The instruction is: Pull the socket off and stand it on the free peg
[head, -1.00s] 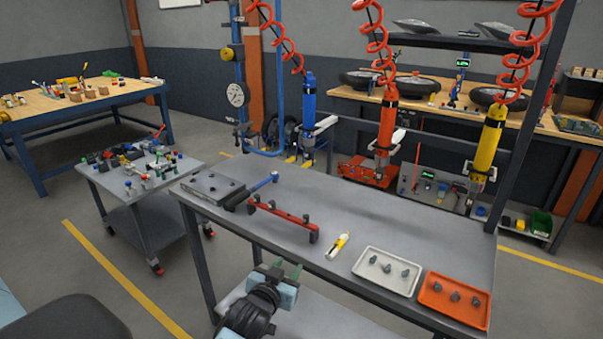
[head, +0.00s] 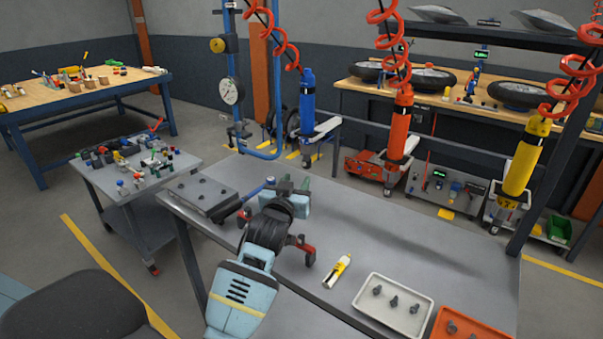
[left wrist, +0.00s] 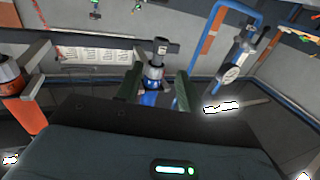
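A blue air tool (head: 308,100) hangs from a red coiled hose in the head view. In the left wrist view, the blue tool (left wrist: 152,85) shows with a dark socket-like end (left wrist: 160,48), lined up between my fingers but apparently beyond them. My left gripper (head: 292,183) is above the steel table; in the left wrist view its two green fingers (left wrist: 156,88) are apart with nothing held. A grey block with several dark pegs (head: 207,212) sits at the table's left end; I cannot tell which peg is free. My right gripper is not in view.
Orange (head: 399,125) and yellow (head: 526,160) tools hang to the right.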

